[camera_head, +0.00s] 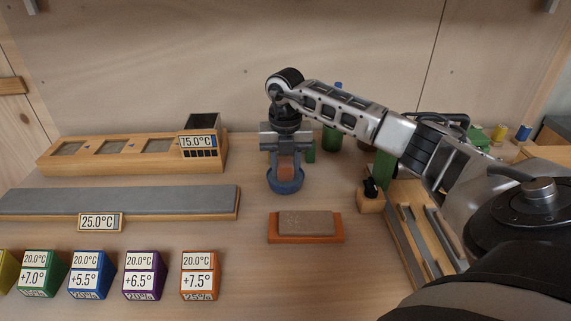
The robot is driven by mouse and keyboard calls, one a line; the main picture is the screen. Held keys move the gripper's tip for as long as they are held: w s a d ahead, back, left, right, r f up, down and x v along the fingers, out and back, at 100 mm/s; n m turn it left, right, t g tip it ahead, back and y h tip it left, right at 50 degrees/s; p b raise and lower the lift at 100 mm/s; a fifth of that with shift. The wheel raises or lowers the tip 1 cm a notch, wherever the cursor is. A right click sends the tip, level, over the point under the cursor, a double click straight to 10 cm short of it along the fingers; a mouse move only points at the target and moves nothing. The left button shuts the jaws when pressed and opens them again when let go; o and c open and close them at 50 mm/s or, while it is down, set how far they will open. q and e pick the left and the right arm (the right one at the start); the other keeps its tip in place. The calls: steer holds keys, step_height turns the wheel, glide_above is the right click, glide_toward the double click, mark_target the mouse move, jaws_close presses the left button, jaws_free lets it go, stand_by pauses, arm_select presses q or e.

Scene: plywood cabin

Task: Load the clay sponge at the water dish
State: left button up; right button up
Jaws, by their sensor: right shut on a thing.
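My right gripper (286,158) reaches in from the right and points down over the blue water dish (286,188). It is shut on a small clay-coloured block, the clay sponge (286,173). The sponge's lower end is at or inside the dish's rim. I cannot tell whether it touches the water or the dish floor, since the near wall hides its bottom. My left gripper is not in view.
A brown slab on an orange base (273,238) lies in front of the dish. A long grey plate (120,200) and a wooden rack (115,170) stand left. Several coloured cubes with temperature labels (200,275) line the front. A tool tray (400,225) lies right, with bottles behind.

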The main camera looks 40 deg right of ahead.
mark_target(286, 163)
steer(key=shift+f, duration=0.1)
steer(key=shift+r+p, duration=1)
steer(key=shift+r, duration=0.1)
step_height(286, 163, up, 2)
steer(key=shift+r+p, duration=0.1)
steer(key=shift+p, duration=0.8)
step_height(286, 163, up, 2)
steer(key=shift+r+p, duration=0.25)
steer(key=shift+p, duration=0.8)
steer(key=shift+r, duration=0.15)
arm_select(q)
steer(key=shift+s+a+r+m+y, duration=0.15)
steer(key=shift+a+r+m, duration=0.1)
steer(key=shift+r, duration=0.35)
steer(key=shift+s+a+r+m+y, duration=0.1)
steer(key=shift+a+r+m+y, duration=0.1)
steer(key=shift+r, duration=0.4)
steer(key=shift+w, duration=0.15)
